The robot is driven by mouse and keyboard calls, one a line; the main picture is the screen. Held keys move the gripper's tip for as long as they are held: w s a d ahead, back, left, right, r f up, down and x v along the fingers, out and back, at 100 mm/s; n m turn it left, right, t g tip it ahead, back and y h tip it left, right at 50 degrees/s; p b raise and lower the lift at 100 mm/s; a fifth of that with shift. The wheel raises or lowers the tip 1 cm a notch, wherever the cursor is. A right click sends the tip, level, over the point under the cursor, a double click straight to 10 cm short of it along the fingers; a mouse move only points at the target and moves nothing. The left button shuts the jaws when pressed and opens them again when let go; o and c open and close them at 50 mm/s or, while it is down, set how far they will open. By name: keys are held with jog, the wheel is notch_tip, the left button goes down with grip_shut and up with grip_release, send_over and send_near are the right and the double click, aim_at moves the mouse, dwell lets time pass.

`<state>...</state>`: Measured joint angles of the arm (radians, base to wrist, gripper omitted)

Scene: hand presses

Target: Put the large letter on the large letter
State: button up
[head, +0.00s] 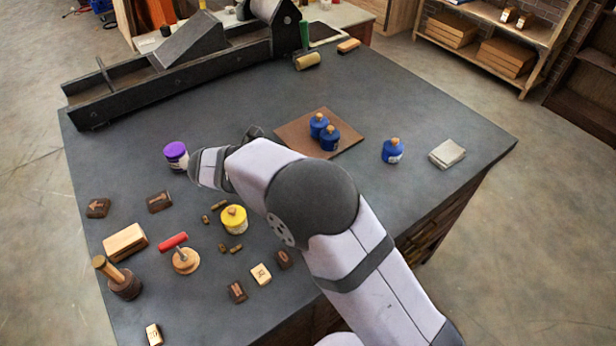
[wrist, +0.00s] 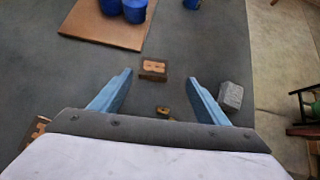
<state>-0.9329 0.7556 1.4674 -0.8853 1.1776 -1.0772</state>
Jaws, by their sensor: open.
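In the wrist view my gripper (wrist: 160,78) is open and empty, with its blue fingers apart. A large dark letter block (wrist: 153,69) with a pale letter face lies just beyond and between the fingertips. A small letter block (wrist: 163,111) lies closer to the palm. In the head view my arm hides the fingers and these two blocks. Large dark letter blocks lie at the left (head: 97,207), by the yellow jar's left (head: 160,201), and at the front (head: 237,291) (head: 284,259). Pale large blocks lie at the front (head: 260,273) (head: 153,334). Their letters are unclear.
A brown board (head: 292,140) holds two blue jars (head: 329,138); another blue jar (head: 392,151) and a silver block (head: 447,153) stand right. The press (head: 180,70) lies behind.

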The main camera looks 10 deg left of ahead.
jog(key=shift+w+a+f, duration=0.1)
jog(key=shift+a, duration=0.2)
jog(key=shift+p+x, duration=0.8)
jog(key=shift+x, duration=0.7)
jog(key=shift+a+p+x, duration=0.15)
jog(key=shift+p+x, duration=0.3)
jog(key=shift+x, duration=0.65)
jog(key=shift+a+p+x, duration=0.1)
jog(key=shift+p+x, duration=0.35)
jog(key=shift+x, duration=0.6)
jog(key=shift+w, duration=0.15)
jog(key=c, duration=1.2)
notch_tip(320, 180, up, 10)
jog(key=b, duration=0.2)
jog(key=shift+b, duration=0.4)
